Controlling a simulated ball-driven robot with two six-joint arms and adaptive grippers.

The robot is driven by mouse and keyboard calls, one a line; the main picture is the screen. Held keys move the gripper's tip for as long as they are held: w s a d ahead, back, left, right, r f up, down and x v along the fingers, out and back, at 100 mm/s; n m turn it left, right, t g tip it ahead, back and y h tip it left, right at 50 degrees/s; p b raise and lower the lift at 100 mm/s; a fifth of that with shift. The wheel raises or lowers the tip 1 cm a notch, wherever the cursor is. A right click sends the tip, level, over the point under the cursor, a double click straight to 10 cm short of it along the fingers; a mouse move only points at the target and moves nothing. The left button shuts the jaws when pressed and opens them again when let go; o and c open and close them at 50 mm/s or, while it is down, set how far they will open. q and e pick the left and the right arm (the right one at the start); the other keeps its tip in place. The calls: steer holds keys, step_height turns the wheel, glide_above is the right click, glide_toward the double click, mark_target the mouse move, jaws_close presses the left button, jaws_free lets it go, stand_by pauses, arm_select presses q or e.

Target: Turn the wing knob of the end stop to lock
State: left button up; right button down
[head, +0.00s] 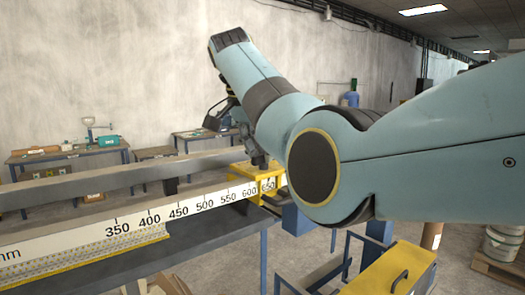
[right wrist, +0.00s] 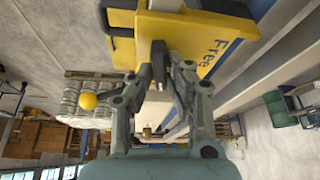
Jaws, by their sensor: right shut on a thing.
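The yellow end stop (head: 240,195) sits on the scaled rail (head: 185,207) near its 600 to 650 marks. In the right wrist view the yellow body of the end stop (right wrist: 190,28) fills the top and bears the word "Free". A dark wing knob (right wrist: 158,50) stands out from it. My right gripper (right wrist: 158,72) is shut on the wing knob, with a finger on each side. In the head view my right gripper (head: 259,160) is small, just above the end stop, and the knob cannot be made out. My left gripper is not in view.
A grey beam (head: 110,180) runs behind the scale. A yellow box with a black handle (head: 398,278) stands at the lower right. Tables with tools (head: 70,154) line the back wall.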

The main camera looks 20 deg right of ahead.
steer(key=shift+m+g, duration=0.4)
steer(key=shift+m, duration=0.7)
steer(key=c, duration=1.3)
jaws_free()
